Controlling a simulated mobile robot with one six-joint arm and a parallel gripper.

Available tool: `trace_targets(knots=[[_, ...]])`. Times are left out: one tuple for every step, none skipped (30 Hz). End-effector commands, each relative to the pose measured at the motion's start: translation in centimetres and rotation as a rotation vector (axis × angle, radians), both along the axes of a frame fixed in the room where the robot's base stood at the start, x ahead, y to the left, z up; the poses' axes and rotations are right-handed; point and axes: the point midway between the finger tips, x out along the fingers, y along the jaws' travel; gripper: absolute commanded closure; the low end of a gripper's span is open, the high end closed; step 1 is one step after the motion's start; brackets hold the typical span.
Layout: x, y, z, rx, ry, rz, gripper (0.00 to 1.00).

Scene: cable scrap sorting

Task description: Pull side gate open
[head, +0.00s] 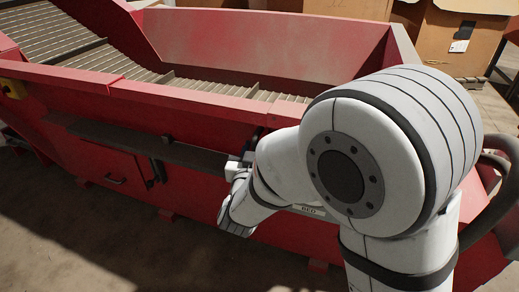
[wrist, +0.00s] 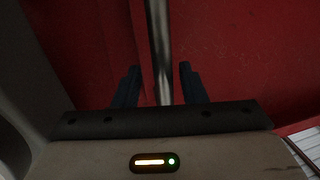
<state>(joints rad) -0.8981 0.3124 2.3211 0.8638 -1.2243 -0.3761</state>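The red machine (head: 200,110) has a side wall with a small hatch-like panel (head: 108,165) and a dark handle on it at left. Which part is the side gate, I cannot tell for sure. In the wrist view a grey metal bar (wrist: 158,40) runs in front of a red panel (wrist: 230,60). My gripper (wrist: 158,72) is open, with one dark finger on each side of the bar and a gap showing at both sides. In the head view my arm hides the gripper's fingers and the bar.
A dark ledge (head: 150,145) runs along the machine's side. A ribbed conveyor (head: 60,40) rises at upper left into the open red trough. Cardboard boxes (head: 455,40) stand behind at right. The floor (head: 60,245) in front at left is clear.

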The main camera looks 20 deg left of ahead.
Motion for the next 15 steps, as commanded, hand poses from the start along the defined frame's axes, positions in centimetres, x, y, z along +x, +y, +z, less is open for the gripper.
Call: trace_targets(knots=[[0.6, 0.2, -0.3, 0.001, 0.000, 0.002, 0.62], [0.9, 0.3, -0.2, 0.000, 0.000, 0.004, 0.62], [1.2, 0.4, -0.2, 0.000, -0.001, 0.006, 0.62], [1.4, 0.5, -0.1, 0.000, 0.000, 0.007, 0.62], [1.5, 0.6, -0.1, 0.000, 0.000, 0.008, 0.62], [1.7, 0.6, -0.1, 0.000, 0.001, 0.009, 0.62], [1.7, 0.7, -0.1, 0.000, 0.001, 0.010, 0.62], [1.8, 0.7, 0.0, 0.000, 0.001, 0.011, 0.62], [1.8, 0.8, 0.0, 0.000, 0.001, 0.012, 0.62], [1.8, 0.8, 0.0, 0.000, 0.001, 0.012, 0.62], [1.8, 0.8, 0.0, 0.000, 0.001, 0.013, 0.62], [1.8, 0.8, 0.0, -0.001, 0.001, 0.013, 0.62], [1.8, 0.8, 0.0, -0.001, 0.001, 0.013, 0.62], [1.8, 0.8, 0.0, -0.001, 0.001, 0.013, 0.62], [1.7, 0.8, 0.0, -0.001, 0.001, 0.013, 0.64]])
